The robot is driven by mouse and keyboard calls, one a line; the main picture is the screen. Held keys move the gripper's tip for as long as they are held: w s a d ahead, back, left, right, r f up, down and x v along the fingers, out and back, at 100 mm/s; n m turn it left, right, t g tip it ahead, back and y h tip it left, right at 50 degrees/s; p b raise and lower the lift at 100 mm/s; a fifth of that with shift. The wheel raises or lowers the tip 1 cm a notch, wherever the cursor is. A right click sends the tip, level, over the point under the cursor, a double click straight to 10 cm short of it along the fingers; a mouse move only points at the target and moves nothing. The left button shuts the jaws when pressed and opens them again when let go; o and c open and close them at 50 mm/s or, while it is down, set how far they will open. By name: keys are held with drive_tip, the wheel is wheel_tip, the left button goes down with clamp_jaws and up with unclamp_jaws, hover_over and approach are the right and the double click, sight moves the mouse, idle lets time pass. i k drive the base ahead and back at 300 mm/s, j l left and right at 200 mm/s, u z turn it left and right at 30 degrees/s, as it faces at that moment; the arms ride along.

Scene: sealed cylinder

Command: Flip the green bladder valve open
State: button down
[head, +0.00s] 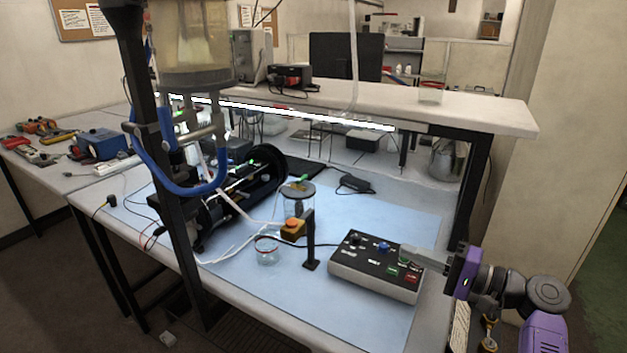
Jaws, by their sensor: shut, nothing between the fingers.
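A control box (345,267) with a black top stands on the blue mat. Its top carries a blue knob (382,246), a green switch or button (392,270) and a red one (411,279). A small green handle (298,181) also sits on the lid of a clear cylinder (294,205) further back. I cannot tell from this view which green part is the bladder valve or how it is set. My gripper (408,252) reaches in from the right, its grey fingers shut and empty over the box's right rear part. Contact with the box cannot be told.
A black post (310,240) with an orange-yellow block (293,229) stands left of the box, near a small glass dish (267,250). A thick dark upright (160,150) with blue tubing rises at left. A raised shelf (450,108) spans the back. The front right mat is clear.

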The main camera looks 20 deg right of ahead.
sight(299, 182)
drive_tip(key=i, duration=0.95)
